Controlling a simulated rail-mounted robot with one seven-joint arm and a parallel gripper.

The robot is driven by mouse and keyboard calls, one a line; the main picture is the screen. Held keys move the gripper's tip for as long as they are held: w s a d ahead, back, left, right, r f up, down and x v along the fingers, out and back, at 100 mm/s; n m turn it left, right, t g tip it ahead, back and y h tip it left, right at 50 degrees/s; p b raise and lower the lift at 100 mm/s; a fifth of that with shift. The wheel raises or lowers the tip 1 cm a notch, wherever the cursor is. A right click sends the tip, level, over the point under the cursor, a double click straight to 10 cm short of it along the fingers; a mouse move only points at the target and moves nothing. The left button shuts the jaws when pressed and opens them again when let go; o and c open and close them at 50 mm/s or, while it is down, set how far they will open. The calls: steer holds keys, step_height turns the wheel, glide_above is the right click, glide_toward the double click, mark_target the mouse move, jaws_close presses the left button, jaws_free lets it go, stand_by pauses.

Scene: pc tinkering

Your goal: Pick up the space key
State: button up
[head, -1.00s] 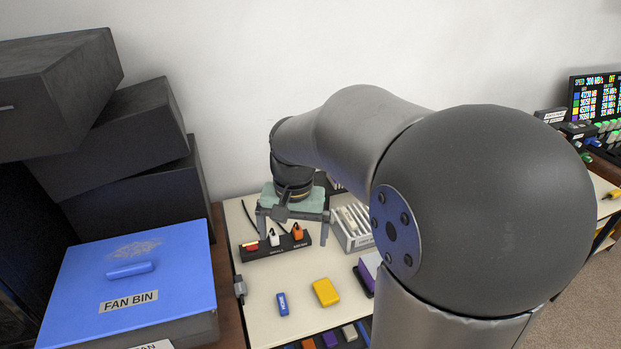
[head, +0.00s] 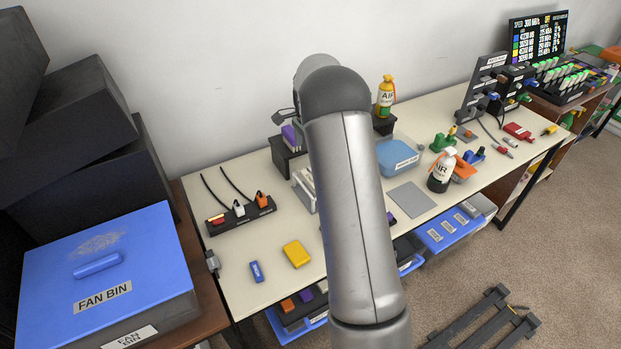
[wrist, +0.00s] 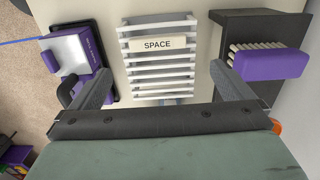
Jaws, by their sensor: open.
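The space key (wrist: 157,44) shows in the wrist view as a pale bar labelled SPACE. It lies across a white slatted rack (wrist: 155,85), near the rack's upper part in the picture. My gripper (wrist: 160,72) is open and empty, with one finger on each side of the rack in the picture. I cannot tell how high the fingers are above it. In the head view my arm hides the gripper and most of the rack (head: 303,190); the space key is not visible there.
A purple-and-white device (wrist: 72,55) is left of the rack in the wrist view. A dark block with a purple brush (wrist: 268,64) is right of it. In the head view, a power strip (head: 240,214), yellow box (head: 296,254) and blue stick (head: 257,271) are on the table.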

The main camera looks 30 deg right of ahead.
step_height(320, 180, down, 5)
steer(key=shift+r+p, duration=0.15)
steer(key=shift+p, duration=0.25)
steer(key=shift+s+d+f+p, duration=0.15)
steer(key=shift+f+p, duration=0.85)
steer(key=shift+f, duration=1.65)
steer(key=c, duration=0.8)
